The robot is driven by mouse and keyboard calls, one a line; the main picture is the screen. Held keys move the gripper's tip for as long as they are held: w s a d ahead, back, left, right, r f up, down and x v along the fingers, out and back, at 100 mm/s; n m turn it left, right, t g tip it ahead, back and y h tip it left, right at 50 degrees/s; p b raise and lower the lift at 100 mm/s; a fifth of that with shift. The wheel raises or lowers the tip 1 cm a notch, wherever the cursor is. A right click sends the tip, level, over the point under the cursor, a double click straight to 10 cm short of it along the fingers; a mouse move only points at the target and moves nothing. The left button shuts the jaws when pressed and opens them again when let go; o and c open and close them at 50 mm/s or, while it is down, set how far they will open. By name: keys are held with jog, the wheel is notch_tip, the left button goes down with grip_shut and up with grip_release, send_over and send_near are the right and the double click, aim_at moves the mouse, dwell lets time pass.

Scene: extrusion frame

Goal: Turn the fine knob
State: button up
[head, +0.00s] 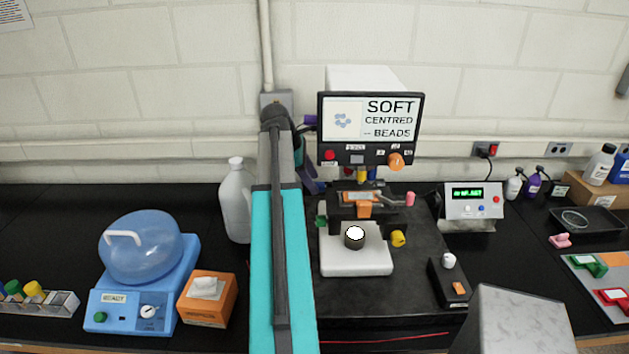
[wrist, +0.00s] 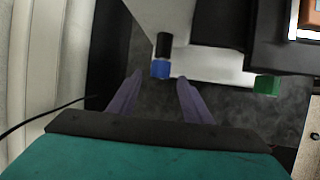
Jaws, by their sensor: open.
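A microscope-like instrument with a white base (head: 356,262) stands on a dark slab. It has a green knob (head: 321,221) at its left and a yellow knob (head: 398,238) at its right. In the wrist view a blue-ended knob (wrist: 160,70) on a black shaft and the green knob (wrist: 267,86) stick out from the white body. I cannot read which is the fine knob. My gripper (wrist: 159,78) is open, its purple fingers either side of the blue end in the picture; contact is not visible. In the head view my arm partly hides the gripper.
A monitor (head: 370,128) with a red button and orange knob rises above the instrument. A white jug (head: 236,200), a tissue box (head: 207,298) and a blue domed device (head: 143,247) stand left of my arm. A readout box (head: 474,201) stands to the right.

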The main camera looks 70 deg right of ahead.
jog(key=shift+x, duration=1.05)
jog(key=shift+c, duration=0.6)
jog(key=c, duration=0.9)
jog(key=shift+a, duration=0.1)
jog(key=shift+c, duration=0.2)
